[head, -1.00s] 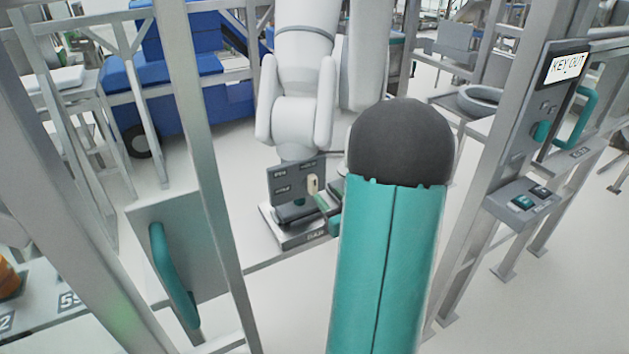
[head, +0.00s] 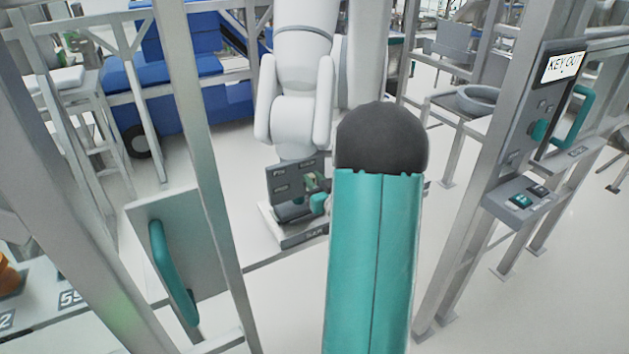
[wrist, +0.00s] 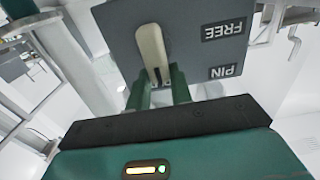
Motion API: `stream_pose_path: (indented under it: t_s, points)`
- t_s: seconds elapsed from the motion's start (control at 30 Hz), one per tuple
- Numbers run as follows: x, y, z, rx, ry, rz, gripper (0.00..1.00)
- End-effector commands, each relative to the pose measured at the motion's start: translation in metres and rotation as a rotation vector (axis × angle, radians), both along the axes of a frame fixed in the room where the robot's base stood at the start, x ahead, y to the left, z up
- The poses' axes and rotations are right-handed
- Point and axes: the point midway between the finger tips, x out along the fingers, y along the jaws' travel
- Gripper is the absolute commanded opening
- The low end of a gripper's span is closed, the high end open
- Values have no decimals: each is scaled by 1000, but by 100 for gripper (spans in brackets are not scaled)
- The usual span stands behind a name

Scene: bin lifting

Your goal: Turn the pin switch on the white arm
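The white arm (head: 300,90) stands beyond the frame, with a dark switch panel (head: 284,182) at its base. In the wrist view the panel (wrist: 195,28) fills the top and carries the labels FREE and PIN. The pin switch (wrist: 151,48) is a beige lever on the panel, its lower end towards my gripper. My gripper (wrist: 160,88) has two green fingers with a gap between them, just below and around the lever's lower end; I cannot tell whether they touch it. In the head view my gripper (head: 318,197) is small and partly hidden by my teal arm.
Grey posts (head: 205,160) stand on both sides of the opening. A panel with a teal handle (head: 172,270) is at the lower left. A KEY OUT box (head: 545,100) with a teal handle is at the right. The white floor between is clear.

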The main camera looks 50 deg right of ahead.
Motion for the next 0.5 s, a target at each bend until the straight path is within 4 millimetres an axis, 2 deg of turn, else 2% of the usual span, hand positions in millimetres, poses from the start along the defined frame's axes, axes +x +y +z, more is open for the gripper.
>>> stream_pose_path:
  t_s: [0.5]
  points:
    - [1,3,0,-78,27,2,0]
